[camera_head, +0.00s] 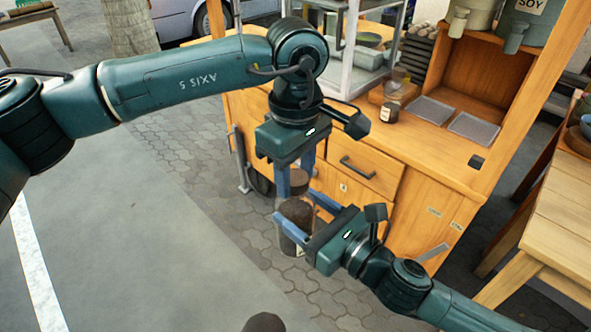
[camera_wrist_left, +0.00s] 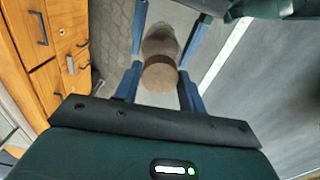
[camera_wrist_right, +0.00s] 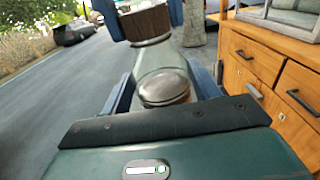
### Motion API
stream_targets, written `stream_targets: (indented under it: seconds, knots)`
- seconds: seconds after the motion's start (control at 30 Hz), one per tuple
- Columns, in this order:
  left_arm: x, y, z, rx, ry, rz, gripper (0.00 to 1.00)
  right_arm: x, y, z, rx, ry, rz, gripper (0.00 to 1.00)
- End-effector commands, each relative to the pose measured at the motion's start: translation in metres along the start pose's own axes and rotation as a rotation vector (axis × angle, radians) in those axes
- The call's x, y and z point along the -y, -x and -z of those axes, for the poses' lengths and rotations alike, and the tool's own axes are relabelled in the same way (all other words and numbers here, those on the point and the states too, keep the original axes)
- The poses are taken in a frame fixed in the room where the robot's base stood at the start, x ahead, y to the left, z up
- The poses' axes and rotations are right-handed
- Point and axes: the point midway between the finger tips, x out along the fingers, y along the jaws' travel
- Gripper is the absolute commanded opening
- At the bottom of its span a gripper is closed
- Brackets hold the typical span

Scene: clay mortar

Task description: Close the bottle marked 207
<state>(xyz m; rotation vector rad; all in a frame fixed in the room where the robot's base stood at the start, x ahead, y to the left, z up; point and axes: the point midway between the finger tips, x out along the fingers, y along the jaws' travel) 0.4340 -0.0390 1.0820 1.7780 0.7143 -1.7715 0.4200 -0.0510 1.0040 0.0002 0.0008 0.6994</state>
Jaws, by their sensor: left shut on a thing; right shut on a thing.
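A clear bottle with dark brown contents (camera_head: 295,214) is held in the air, roughly upright, by my right gripper (camera_head: 297,204); its glass also shows in the right wrist view (camera_wrist_right: 163,62). My left gripper (camera_head: 296,186) points down from above and is shut on a round brown lid (camera_head: 298,182). The number on the bottle is not readable.
A wooden cart (camera_head: 400,170) with drawers stands right behind the grippers. On its top are a small labelled jar (camera_head: 390,112), grey trays (camera_head: 428,110) and a metal rack. A wooden table (camera_head: 560,215) is at the right. The pavement at the left is open.

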Motion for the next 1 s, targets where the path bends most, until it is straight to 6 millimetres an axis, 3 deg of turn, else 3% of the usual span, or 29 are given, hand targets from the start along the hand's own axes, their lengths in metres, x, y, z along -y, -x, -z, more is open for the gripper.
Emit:
stream_targets:
  seconds: [0.23,0.4,0.43,0.7,1.0]
  knots:
    - [-0.0001,-0.0001,0.0008,-0.002,-0.472,-0.001,0.13,-0.0007,0.0,-0.0012,0.003,0.001,-0.002,0.0]
    - [-0.0001,-0.0001,0.0009,-0.002,-0.482,-0.001,0.13,-0.0008,0.0,-0.0012,0.003,0.001,-0.003,0.0]
    - [-0.0001,-0.0001,0.0009,-0.002,-0.482,-0.001,0.43,-0.0008,0.0,-0.0012,0.003,0.001,-0.003,0.0]
    - [0.0,-0.0001,0.0005,-0.001,-0.481,-0.001,0.65,-0.0005,0.0,-0.0014,0.003,0.001,-0.002,0.0]
    - [-0.0002,0.0029,0.0004,-0.001,-0.48,-0.001,0.66,-0.0004,-0.0001,-0.0015,0.003,0.001,-0.001,0.0]
